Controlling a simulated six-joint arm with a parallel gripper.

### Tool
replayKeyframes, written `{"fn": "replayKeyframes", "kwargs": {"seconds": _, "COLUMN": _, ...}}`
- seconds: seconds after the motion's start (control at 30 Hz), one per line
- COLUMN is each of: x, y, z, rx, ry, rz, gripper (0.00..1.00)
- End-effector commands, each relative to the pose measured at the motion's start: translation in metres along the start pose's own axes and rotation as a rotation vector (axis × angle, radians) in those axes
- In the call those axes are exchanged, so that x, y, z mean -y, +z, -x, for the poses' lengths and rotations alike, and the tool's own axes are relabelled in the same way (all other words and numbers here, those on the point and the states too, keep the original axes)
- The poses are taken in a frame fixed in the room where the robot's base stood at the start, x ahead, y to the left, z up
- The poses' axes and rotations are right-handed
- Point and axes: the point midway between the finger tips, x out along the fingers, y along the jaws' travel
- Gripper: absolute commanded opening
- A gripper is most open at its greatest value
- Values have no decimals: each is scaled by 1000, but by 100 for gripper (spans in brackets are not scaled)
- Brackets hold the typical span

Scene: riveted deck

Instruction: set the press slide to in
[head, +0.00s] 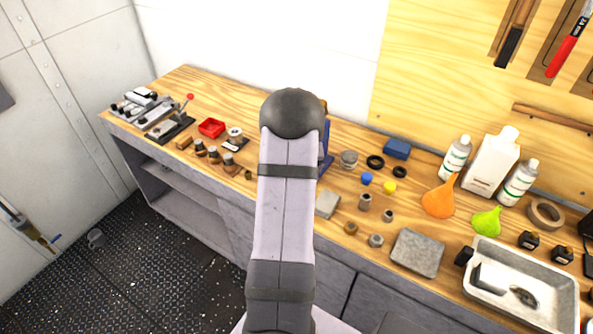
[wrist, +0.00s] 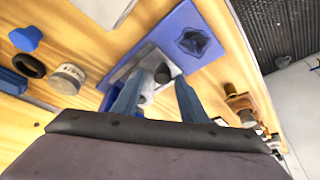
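The press shows in the wrist view as a blue body (wrist: 192,37) with a bright metal plate beside it and a dark round knob between my fingers. I cannot tell which part is the slide, or how far in it stands. In the head view only a blue strip of the press (head: 327,150) shows, since my arm hides the rest. My gripper (wrist: 157,80) is open, its two blue-grey fingers apart and reaching toward the plate and knob. A pale cylindrical part shows between the fingers; I cannot tell whether they touch it. The gripper is hidden in the head view.
On the wooden bench, a red tray (head: 211,128) and a lever fixture (head: 172,126) stand to the left. A grey canister (head: 349,159), black rings and a blue box (head: 397,148) are right of the press. Funnels, bottles and a metal tray (head: 520,292) lie farther right.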

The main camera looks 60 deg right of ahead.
Motion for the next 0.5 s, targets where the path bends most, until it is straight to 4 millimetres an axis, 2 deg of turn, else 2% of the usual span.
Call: {"fn": "replayKeyframes", "kwargs": {"seconds": 0.5, "x": 2, "y": -1, "z": 57, "rx": -5, "ry": 0, "rz": 1, "gripper": 40}}
